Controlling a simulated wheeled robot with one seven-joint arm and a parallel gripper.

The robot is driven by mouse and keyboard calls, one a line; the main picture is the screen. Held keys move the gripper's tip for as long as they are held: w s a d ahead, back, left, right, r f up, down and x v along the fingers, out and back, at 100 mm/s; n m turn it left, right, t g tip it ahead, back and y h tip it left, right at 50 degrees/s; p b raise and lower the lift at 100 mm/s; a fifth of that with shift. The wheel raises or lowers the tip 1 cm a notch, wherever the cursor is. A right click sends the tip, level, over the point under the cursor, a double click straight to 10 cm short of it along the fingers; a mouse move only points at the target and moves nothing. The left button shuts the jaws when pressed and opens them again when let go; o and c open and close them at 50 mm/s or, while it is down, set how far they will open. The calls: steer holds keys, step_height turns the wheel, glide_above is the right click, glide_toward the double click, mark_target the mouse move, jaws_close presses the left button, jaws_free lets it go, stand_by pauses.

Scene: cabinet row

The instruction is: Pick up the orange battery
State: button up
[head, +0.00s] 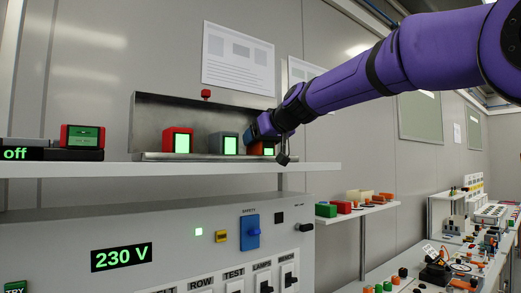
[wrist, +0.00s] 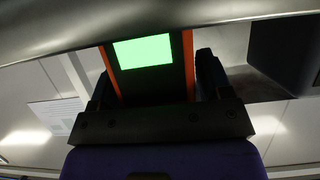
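The orange battery (head: 268,150) stands at the right end of the metal rack on the shelf, its lit green panel facing out. My gripper (head: 262,128) is at it, covering much of it in the head view. In the wrist view the battery (wrist: 110,72) shows orange sides, a dark front and a bright green panel. The gripper's dark fingers (wrist: 152,85) lie on either side of it, very close to its orange sides. Whether they press on it cannot be told. The battery appears to be still in the rack.
A red battery (head: 178,141) and a dark grey battery (head: 223,144) stand in the same rack (head: 150,108), left of my gripper. A red-and-green device (head: 82,137) is on the shelf (head: 110,169) at left. A control panel (head: 180,255) is below.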

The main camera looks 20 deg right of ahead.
steer(key=c, duration=0.9)
steer(key=shift+r, duration=0.15)
